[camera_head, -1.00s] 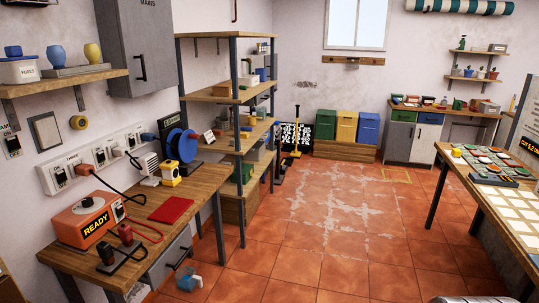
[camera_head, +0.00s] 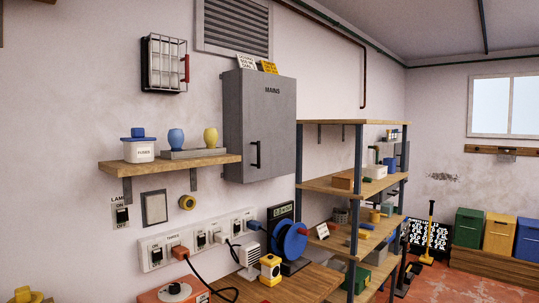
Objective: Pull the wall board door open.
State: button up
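The wall board is a grey metal cabinet (camera_head: 258,120) marked MAINS, fixed to the wall left of the picture's middle. Its door looks shut. A dark upright handle (camera_head: 256,155) sits low on the door, near its left edge. My gripper does not show in this view, so its distance from the handle cannot be seen.
Below are a socket strip (camera_head: 200,238) and a workbench (camera_head: 305,285) with a blue cable reel (camera_head: 289,243). A shelf rack (camera_head: 357,150) stands to the right.

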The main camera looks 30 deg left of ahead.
aim_at(268, 101)
jog(key=i, duration=2.35)
jog(key=u, duration=2.9)
